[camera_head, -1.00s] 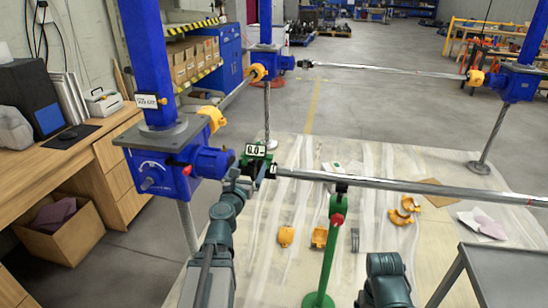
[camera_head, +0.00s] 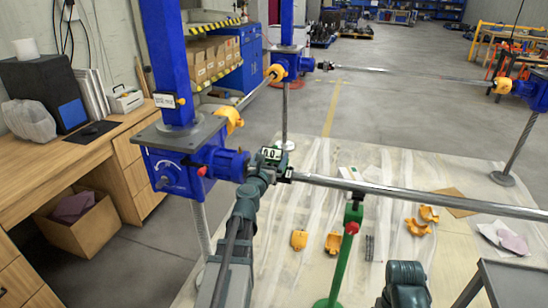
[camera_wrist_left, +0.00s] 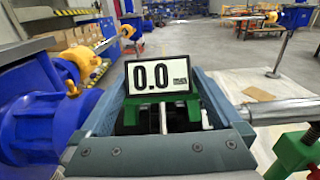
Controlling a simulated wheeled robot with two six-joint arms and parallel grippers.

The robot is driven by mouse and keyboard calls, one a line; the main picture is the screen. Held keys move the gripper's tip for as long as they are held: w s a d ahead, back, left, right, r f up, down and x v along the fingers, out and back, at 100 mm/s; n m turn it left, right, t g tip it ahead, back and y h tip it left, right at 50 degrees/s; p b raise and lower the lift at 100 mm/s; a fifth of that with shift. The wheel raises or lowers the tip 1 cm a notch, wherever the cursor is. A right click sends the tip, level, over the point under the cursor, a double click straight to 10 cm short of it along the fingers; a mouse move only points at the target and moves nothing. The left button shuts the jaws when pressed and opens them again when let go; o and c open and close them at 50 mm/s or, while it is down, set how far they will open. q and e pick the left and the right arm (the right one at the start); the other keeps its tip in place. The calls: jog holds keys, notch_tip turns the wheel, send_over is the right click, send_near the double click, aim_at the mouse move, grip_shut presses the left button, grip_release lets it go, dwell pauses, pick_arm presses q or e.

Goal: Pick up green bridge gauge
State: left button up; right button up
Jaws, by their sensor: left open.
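The green bridge gauge (camera_head: 271,154) has a white display reading 0.0. It sits at the junction of the blue screw jack's gearbox (camera_head: 180,160) and the long steel shaft (camera_head: 420,196). In the left wrist view the gauge (camera_wrist_left: 158,92) stands upright in the middle, facing the camera. My left gripper (camera_head: 266,168) is open at the gauge. Its two teal fingers (camera_wrist_left: 162,112) lie on the left and right of the gauge's green body. Whether they touch it I cannot tell. The gauge's lower part is hidden.
A green stand (camera_head: 347,240) holds up the shaft right of the gauge. Yellow coupling halves (camera_head: 299,240) lie on the floor sheet. A wooden desk (camera_head: 90,160) stands at left, and a grey table (camera_head: 510,280) at lower right.

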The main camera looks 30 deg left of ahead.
aim_at(275, 146)
pick_arm(q)
jog(key=x, duration=0.5)
jog(key=shift+a+r+p, duration=0.1)
jog(key=shift+r+p, duration=0.2)
jog(key=shift+r, duration=0.05)
jog(key=shift+s, duration=0.1)
jog(key=c, duration=1.4)
